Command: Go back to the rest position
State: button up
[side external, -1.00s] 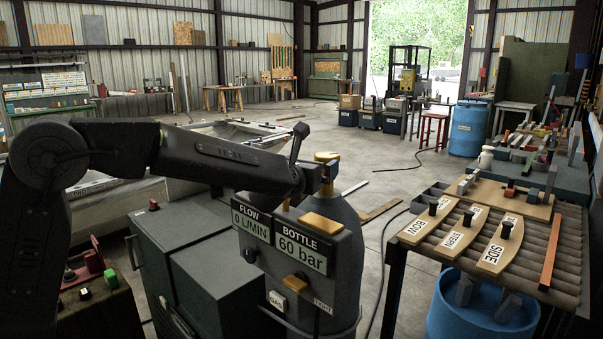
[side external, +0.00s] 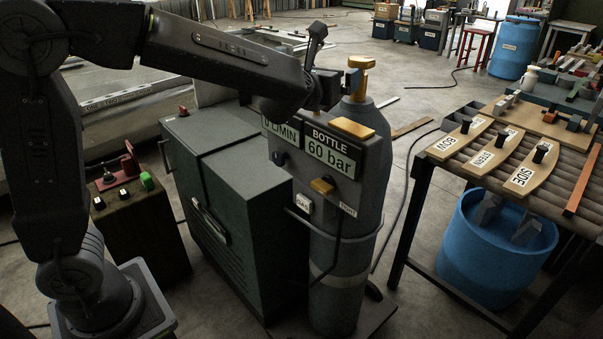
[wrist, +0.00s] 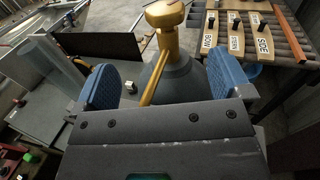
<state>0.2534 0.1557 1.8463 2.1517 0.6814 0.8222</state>
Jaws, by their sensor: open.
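My gripper (wrist: 164,82) is open, with its two blue-padded fingers apart in the wrist view. The grey gas bottle (wrist: 182,82) with its gold valve (wrist: 166,20) shows beyond and between the fingers; I see no grip on it. In the side view my gripper (side external: 326,90) is beside the upper bottle (side external: 365,125), just left of the gold valve (side external: 360,72). My arm reaches across from the left. Whether the fingers touch the bottle cannot be told.
A panel reading "BOTTLE 60 bar" (side external: 333,152) stands in front of the bottle, under my gripper. A dark green cabinet (side external: 235,190) is left of it. At right, a slatted table (side external: 425,172) holds templates marked BOW, STERN and SIDE, above a blue drum (side external: 490,265).

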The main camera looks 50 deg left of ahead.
jog(key=s+a+f+n+g+y, duration=0.1)
jog(key=s+a+f+n+g, duration=0.15)
jog(key=s+n, duration=0.35)
jog(key=s+a+f+n+g+y, duration=0.1)
jog(key=s+a+n+g, duration=0.15)
jog(key=s+n, duration=0.35)
jog(key=s+a+f+n+g+y, duration=0.1)
jog(key=s+n+g, duration=0.2)
jog(key=s+n, duration=0.3)
jog(key=s+d+f+n+g+h, duration=0.1)
jog(key=s+d+f+n+h, duration=0.1)
jog(key=s+d+n+h, duration=0.2)
jog(key=s+d+f+n+g+h, duration=0.2)
jog(key=s+d+n+h, duration=0.2)
jog(key=s+n, duration=0.6)
jog(key=shift+d+f, duration=0.4)
jog(key=shift+d, duration=0.35)
jog(key=shift+w, duration=0.1)
